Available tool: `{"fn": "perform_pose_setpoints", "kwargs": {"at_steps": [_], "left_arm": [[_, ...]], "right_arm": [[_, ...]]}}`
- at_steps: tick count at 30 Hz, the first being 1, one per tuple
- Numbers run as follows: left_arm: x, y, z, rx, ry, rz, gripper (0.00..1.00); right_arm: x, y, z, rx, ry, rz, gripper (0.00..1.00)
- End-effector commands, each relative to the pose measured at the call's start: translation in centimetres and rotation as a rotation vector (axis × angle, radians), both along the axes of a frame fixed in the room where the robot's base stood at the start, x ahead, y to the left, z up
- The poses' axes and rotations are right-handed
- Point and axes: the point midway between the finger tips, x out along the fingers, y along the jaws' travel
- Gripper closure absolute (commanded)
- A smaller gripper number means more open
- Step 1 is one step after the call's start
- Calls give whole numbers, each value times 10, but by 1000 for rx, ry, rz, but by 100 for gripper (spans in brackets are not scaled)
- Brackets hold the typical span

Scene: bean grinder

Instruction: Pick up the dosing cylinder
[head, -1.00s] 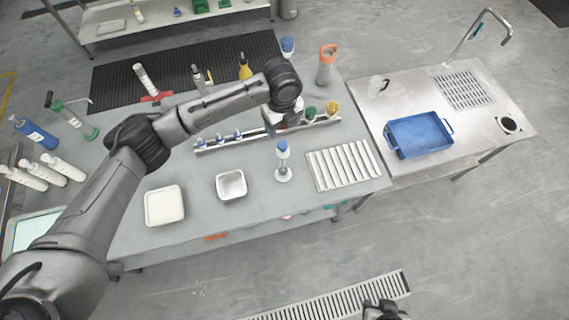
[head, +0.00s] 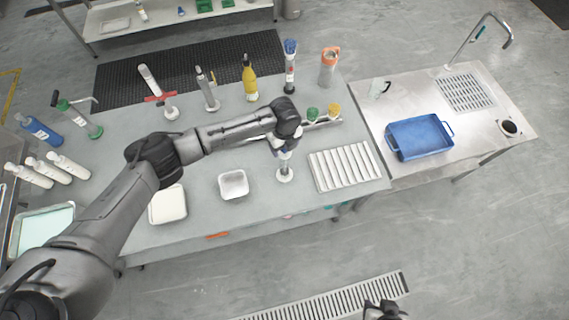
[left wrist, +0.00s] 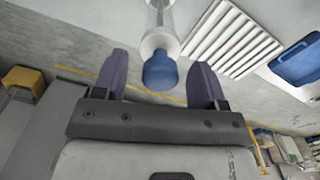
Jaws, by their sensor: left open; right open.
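An upright blue-capped cylinder, which looks like the dosing cylinder (head: 284,174), stands on a white round base on the grey bench, beside the ribbed white tray. My left gripper (head: 286,146) is right above it and hides part of its top. In the left wrist view its blue cap (left wrist: 160,72) lies between the two open dark fingers of my left gripper (left wrist: 160,82), with a gap on both sides. My right gripper (head: 382,309) is at the bottom edge, far from the bench; its fingers are barely visible.
The ribbed tray (head: 345,167) is right of the cylinder and a square white dish (head: 233,184) is left. A rack with green and yellow tops (head: 323,118) is behind. Several tall bottles and dispensers line the back. A blue tray (head: 419,137) sits on the steel sink table.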

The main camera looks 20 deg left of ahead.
Motion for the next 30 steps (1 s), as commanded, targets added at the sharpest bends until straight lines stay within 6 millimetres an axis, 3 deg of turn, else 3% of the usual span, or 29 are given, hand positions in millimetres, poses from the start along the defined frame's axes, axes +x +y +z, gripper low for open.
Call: {"fn": "perform_pose_setpoints", "kwargs": {"at_steps": [6, 14, 30], "left_arm": [[0, -1, -17, -1, 1, 0, 35], [0, -1, -19, -1, -1, -1, 35], [0, 0, -19, -1, -1, 0, 86]], "right_arm": [[0, 1, 3, 5, 0, -4, 57], [0, 3, 2, 9, 0, -6, 57], [0, 1, 2, 3, 0, -2, 57]]}}
